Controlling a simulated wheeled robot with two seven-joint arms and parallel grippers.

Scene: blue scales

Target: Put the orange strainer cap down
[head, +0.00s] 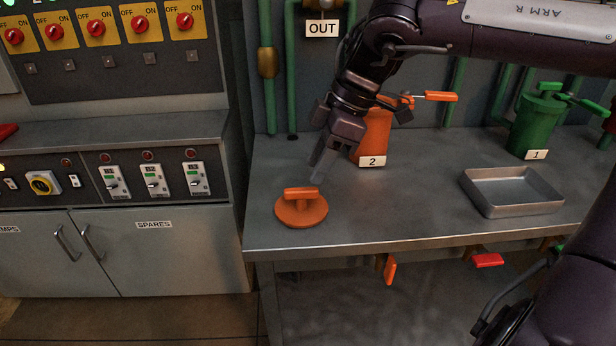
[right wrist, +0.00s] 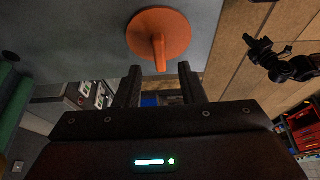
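The orange strainer cap (head: 301,211), a round disc with a raised bar handle, lies flat on the grey metal bench near its front left corner. It also shows in the right wrist view (right wrist: 158,35), beyond the fingertips. My right gripper (head: 319,172) is just behind and above the cap in the head view. In the right wrist view its two fingers (right wrist: 159,72) are spread with nothing between them, apart from the handle. The orange strainer body (head: 376,135), labelled 2, stands behind, partly hidden by my right arm. My left gripper does not show in the head view.
A shallow metal tray (head: 512,208) sits on the bench at right, with a green strainer (head: 537,125) labelled 1 behind it. Pipes line the back. A control cabinet (head: 150,240) stands left of the bench. Bench space between cap and tray is clear.

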